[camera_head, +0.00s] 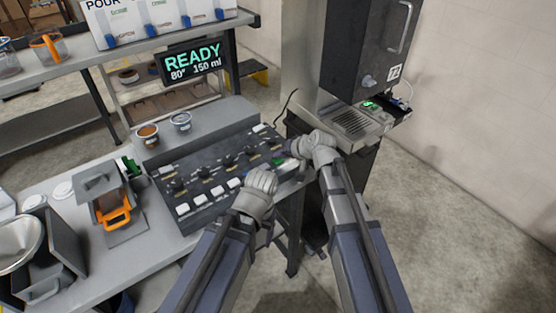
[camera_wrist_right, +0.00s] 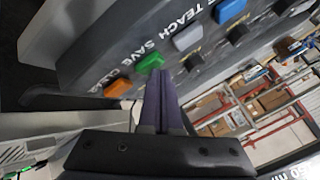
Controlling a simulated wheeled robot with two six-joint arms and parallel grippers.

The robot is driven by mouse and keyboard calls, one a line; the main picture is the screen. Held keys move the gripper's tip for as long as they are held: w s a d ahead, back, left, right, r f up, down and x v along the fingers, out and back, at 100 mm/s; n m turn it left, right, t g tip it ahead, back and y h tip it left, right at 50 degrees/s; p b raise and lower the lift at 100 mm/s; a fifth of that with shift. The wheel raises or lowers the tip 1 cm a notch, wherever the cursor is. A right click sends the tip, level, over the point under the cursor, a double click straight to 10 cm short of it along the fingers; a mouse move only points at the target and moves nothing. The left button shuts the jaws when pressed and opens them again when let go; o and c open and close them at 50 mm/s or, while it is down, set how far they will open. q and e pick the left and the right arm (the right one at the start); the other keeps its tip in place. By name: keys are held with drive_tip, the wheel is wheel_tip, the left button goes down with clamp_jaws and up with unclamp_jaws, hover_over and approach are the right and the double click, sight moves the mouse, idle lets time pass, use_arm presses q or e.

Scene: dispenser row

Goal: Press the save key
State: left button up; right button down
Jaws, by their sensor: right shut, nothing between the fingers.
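The control panel (camera_head: 215,168) lies on the bench, with rows of knobs and pale keys. The save key is green (camera_wrist_right: 150,63), beside the printed word SAVE, between a grey key (camera_wrist_right: 187,38) and an orange key (camera_wrist_right: 117,87). The green key also shows small at the panel's right end in the head view (camera_head: 279,161). My right gripper (camera_wrist_right: 157,73) is shut and empty, its fingertips right at the green key; I cannot tell whether they touch it. It shows in the head view (camera_head: 291,149) too. My left gripper (camera_head: 262,180) is over the panel's front edge, its fingers hard to make out.
A display (camera_head: 193,62) reads READY 80° 150 ml. A dispenser machine with a drip grate (camera_head: 352,123) stands to the right of the panel. An orange-handled device (camera_head: 115,215) and a metal funnel (camera_head: 18,243) are at left. Small cups (camera_head: 181,121) stand behind the panel.

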sight(280, 161)
drive_tip(key=shift+f, duration=0.25)
drive_tip(key=shift+r, duration=0.1)
idle(0.4)
drive_tip(key=shift+r+p, duration=0.65)
drive_tip(key=shift+r, duration=0.15)
drive_tip(key=shift+r, duration=0.1)
wheel_tip(280, 161, up, 5)
drive_tip(key=p, duration=0.5)
